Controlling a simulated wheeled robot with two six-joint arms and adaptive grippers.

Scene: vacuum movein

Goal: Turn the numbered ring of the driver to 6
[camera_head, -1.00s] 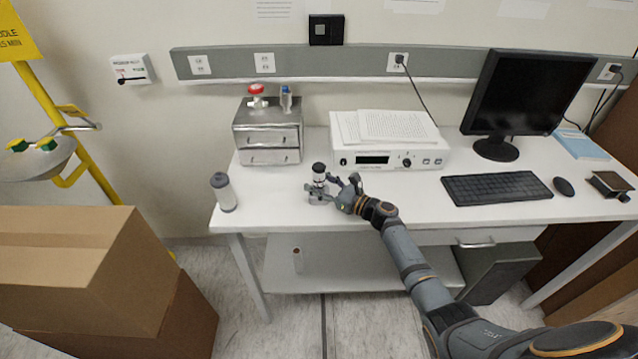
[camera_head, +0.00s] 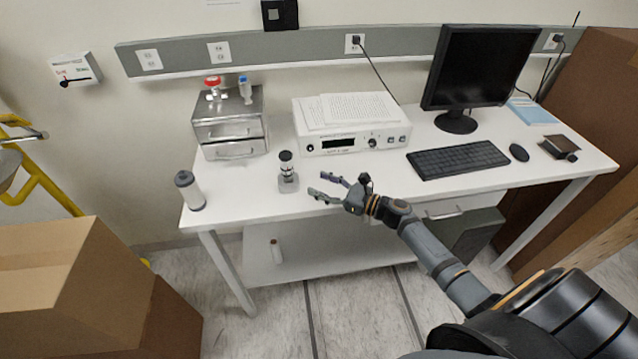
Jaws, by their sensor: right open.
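The driver (camera_head: 287,172) appears to be the small upright device on the white table, with a black cap, a pale band and a grey block-like base. The numbers on its ring are too small to read. My right gripper (camera_head: 320,184) is open and empty just to the right of the driver, its two fingers spread and pointing left toward it. A gap of tabletop shows between the fingertips and the driver. My left gripper is not in view.
A metal drawer box (camera_head: 230,133) and a white instrument (camera_head: 350,142) with papers stand behind. A keyboard (camera_head: 458,160) and monitor (camera_head: 482,66) are to the right. Cardboard boxes (camera_head: 80,290) stand at lower left.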

